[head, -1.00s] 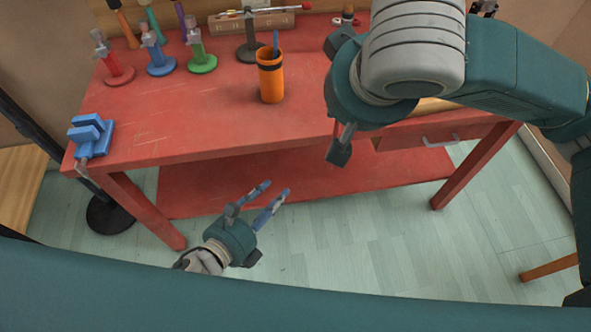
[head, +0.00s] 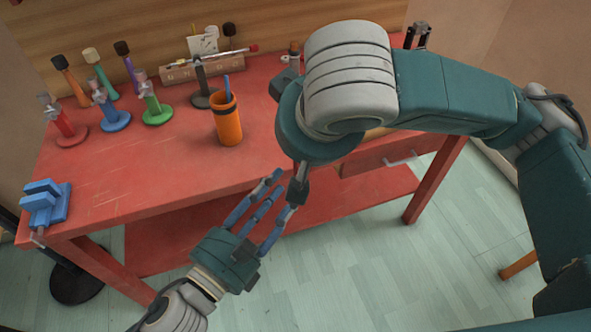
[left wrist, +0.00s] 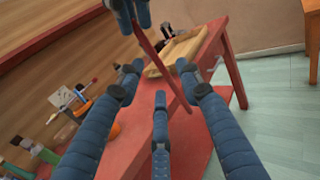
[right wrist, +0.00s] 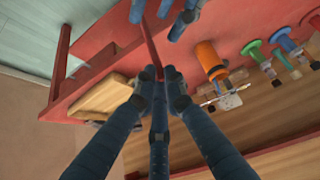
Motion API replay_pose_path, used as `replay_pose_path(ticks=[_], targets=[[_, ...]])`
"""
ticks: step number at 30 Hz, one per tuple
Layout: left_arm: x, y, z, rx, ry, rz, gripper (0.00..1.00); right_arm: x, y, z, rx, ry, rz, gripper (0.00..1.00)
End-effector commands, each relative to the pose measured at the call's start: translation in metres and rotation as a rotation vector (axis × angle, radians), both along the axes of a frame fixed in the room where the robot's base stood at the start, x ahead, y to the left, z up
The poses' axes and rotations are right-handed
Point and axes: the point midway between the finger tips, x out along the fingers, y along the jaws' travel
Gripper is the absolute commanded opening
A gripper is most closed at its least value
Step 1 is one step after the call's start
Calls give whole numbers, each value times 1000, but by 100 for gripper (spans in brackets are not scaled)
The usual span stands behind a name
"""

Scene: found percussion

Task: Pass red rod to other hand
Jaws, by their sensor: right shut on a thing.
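The red rod (right wrist: 150,45) is a thin stick. My right gripper (right wrist: 157,75) is shut on it, with its fingers drawn together around the rod in the right wrist view. The rod (left wrist: 172,65) also shows in the left wrist view, slanting down from the right gripper's fingers (left wrist: 130,12) to between my left gripper's fingers. My left gripper (head: 265,200) is open, its fingers spread in front of the table's front edge. I cannot tell whether they touch the rod. In the head view, my right arm and wrist hide most of the right gripper and the rod.
The red table (head: 140,195) holds an orange cup (head: 227,122), red, blue and green stands, a blue vise (head: 45,204) and a dark stand (head: 202,90) bearing a thin red-ended stick. Above the floor in front of the table is free room.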

Motion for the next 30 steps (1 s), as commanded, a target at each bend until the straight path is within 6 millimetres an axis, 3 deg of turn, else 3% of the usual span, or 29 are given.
replay_pose_path(ticks=[3,10,23,24,29,30], targets=[[20,-14,2,-2,-5,0,36,0,0,0,0,0,0,0],[45,-33,1,-1,0,-1,36,0,0,0,0,0,0,0],[54,-39,0,0,2,-1,36,0,0,0,0,0,0,0],[54,-39,0,0,1,-1,34,0,0,0,0,0,0,0],[53,-39,0,0,1,-1,2,0,0,0,0,0,0,0],[53,-39,0,0,2,-1,0,0,0,0,1,-1,1,0]])
